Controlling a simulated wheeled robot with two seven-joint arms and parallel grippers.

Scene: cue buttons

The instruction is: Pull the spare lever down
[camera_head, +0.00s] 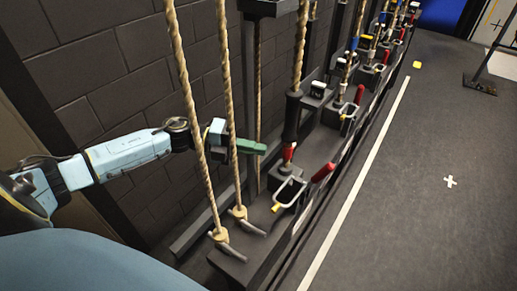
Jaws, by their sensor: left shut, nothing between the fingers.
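My left gripper (252,146) has green fingers, shut and empty, beside the ropes of a rail along the brick wall. The nearest lever with a red handle (323,171) leans out to the right, by a pale metal loop (290,189). Another red grip (288,152) stands by a thick rope with a black sleeve (292,118). The gripper is left of both red grips and apart from them. No label shows which lever is the spare one. My right gripper is not in view.
Two near ropes, a left one (188,93) and a right one (226,78), cross in front of my left arm. More rope stations with red levers (358,94) recede along the rail. The dark floor (400,190) to the right is mostly clear.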

